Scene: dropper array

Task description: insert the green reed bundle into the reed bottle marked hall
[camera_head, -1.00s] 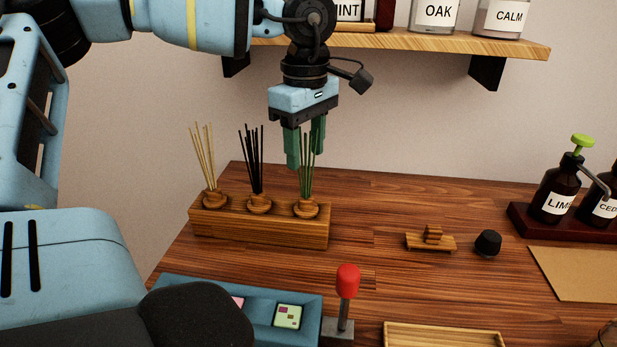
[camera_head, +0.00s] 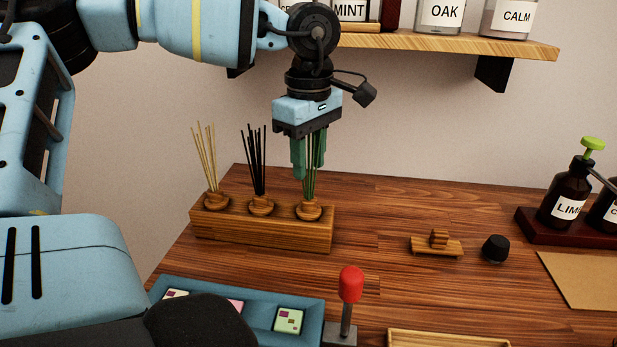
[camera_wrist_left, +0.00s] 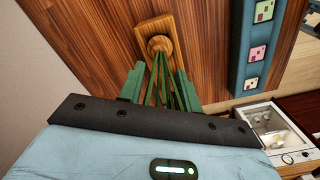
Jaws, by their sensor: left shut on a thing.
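The green reed bundle (camera_head: 313,172) stands in the rightmost round holder (camera_head: 309,209) of a wooden block (camera_head: 262,232). My left gripper (camera_head: 308,160) points down from above with its green fingers around the reeds, shut on them. In the left wrist view, the green reeds (camera_wrist_left: 161,82) fan between the fingers, with their lower end at the round wooden holder (camera_wrist_left: 160,45). The reed bottle marked hall is not visible in these views. My right gripper is not in view.
Tan reeds (camera_head: 206,158) and black reeds (camera_head: 254,160) stand close by on the left. A shelf (camera_head: 450,46) with jars is above right. A red-topped lever (camera_head: 351,285) and a blue tray (camera_head: 250,290) are in front. The table right of the block is partly clear.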

